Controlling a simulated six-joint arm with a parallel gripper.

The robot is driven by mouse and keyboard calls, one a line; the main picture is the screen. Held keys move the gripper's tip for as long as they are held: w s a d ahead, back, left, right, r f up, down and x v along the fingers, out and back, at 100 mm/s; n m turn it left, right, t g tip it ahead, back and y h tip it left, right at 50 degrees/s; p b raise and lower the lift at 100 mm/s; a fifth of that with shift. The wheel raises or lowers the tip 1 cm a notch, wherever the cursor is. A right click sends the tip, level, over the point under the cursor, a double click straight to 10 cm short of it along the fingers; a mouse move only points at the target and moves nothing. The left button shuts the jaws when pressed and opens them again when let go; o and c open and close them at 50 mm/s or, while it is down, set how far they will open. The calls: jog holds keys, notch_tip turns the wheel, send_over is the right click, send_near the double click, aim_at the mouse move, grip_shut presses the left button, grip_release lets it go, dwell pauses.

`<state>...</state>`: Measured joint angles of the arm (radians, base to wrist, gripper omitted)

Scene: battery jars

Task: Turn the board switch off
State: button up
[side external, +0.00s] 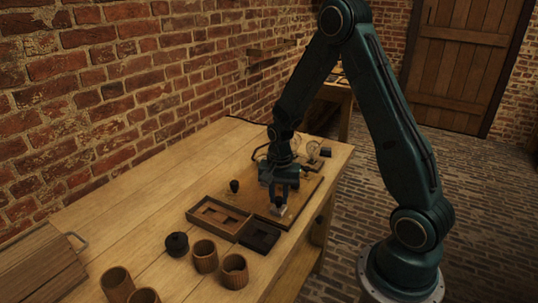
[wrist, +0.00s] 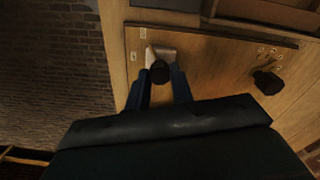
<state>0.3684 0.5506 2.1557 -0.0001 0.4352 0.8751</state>
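The wooden board (side external: 304,192) lies on the table beneath my gripper; it also fills the middle of the wrist view (wrist: 215,75). Near its edge is a switch with a pale metal plate (wrist: 166,53) and a black knob (wrist: 159,73). The metal part also shows below my gripper in the side view (side external: 278,209). My gripper (side external: 279,196) points down over this switch. In the wrist view its two fingers (wrist: 160,82) are apart, with the knob at their tips between them. I cannot tell whether they touch it. A second black knob (wrist: 267,82) stands near brass studs.
A compartmented wooden tray (side external: 190,213) and a small black tray (side external: 259,237) lie beside the board. Several ribbed brown jars (side external: 205,257) and a black round object (side external: 177,244) stand nearer the camera. Glass bulbs (side external: 313,149) stand behind my gripper.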

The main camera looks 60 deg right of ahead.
aim_at(279, 198)
jog(key=shift+n, duration=0.4)
grip_shut()
jog(key=n, duration=1.1)
dwell(0.4)
jog(key=o, duration=1)
grip_release()
jog(key=shift+c, duration=0.2)
jog(key=shift+r, duration=0.15)
notch_tip(279, 198, up, 14)
jog(key=shift+f, duration=0.2)
